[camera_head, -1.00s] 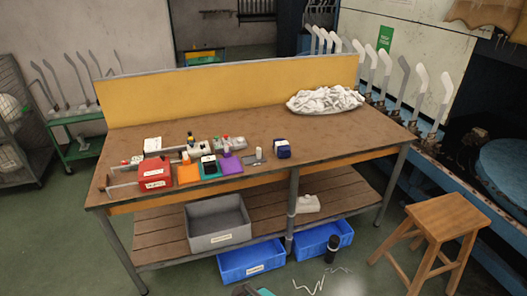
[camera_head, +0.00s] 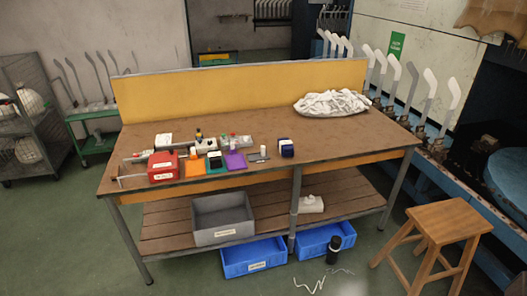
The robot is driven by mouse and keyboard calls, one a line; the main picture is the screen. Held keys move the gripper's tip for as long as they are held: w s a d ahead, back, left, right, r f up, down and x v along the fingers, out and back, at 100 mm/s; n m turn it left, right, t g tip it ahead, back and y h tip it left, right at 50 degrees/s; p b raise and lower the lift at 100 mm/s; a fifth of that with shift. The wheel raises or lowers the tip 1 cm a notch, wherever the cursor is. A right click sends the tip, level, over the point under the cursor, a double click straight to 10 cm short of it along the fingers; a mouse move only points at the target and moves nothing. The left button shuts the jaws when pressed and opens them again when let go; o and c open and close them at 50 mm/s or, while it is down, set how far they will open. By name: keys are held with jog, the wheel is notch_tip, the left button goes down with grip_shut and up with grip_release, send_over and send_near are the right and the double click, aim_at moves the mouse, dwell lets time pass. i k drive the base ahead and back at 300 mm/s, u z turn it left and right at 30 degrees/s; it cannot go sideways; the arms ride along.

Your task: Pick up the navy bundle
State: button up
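The navy bundle (camera_head: 287,148) is a small dark blue block with a pale band. It sits upright on the brown workbench (camera_head: 350,140), near the front edge and right of the middle. A small white-and-grey item (camera_head: 260,155) lies just to its left. My gripper is not in view, and nothing touches the bundle.
Left of the bundle are a purple card (camera_head: 235,162), an orange card (camera_head: 195,167) and a red box (camera_head: 163,165). A wooden stool (camera_head: 445,220) stands right of the bench, blue crates (camera_head: 252,258) below.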

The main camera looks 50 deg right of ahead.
aim_at(285, 147)
jog(key=u, duration=0.45)
jog(key=k, duration=1.45)
jog(key=z, duration=0.8)
jog(key=i, duration=1.45)
jog(key=u, duration=0.45)
